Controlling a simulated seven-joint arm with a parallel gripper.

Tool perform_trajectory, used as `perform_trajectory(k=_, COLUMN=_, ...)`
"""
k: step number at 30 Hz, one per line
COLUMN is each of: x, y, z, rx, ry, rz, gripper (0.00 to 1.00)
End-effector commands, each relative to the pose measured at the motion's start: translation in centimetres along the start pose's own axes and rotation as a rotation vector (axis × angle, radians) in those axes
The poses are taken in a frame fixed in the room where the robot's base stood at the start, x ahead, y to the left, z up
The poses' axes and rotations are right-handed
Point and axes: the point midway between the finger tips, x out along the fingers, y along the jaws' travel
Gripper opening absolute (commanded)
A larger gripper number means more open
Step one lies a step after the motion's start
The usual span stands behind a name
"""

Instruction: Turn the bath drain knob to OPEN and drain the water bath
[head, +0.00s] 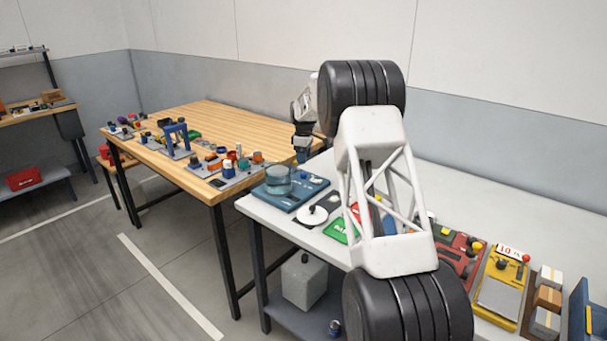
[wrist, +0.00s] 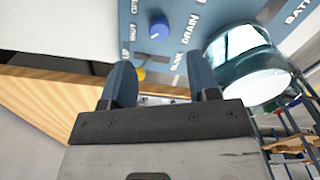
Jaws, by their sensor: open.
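The blue bath panel (wrist: 205,14) carries a blue drain knob (wrist: 158,27) with lettering around it, including DRAIN. The glass water bath (wrist: 250,62) stands on the panel, at right in the wrist view. In the head view the bath (head: 278,180) and its blue base (head: 312,192) sit at the left end of the white bench. My gripper (wrist: 160,62) is open and empty. The knob shows beyond its fingertips, apart from them. In the head view my gripper (head: 303,152) is above the base's far side; the knob is not clear there.
A white disc (head: 311,217) and a green board (head: 336,230) lie near the bath. A wooden table (head: 205,118) with several fixtures stands at left. My arm hides part of the white bench (head: 465,213).

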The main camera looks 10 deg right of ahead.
Motion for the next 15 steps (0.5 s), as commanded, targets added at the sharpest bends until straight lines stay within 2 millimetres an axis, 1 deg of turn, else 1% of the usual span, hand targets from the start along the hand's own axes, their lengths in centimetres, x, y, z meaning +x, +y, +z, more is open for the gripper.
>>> perform_trajectory(k=15, x=0.46, y=0.09, z=-0.08, rx=-0.003, ry=-0.001, rz=-0.001, gripper=0.55)
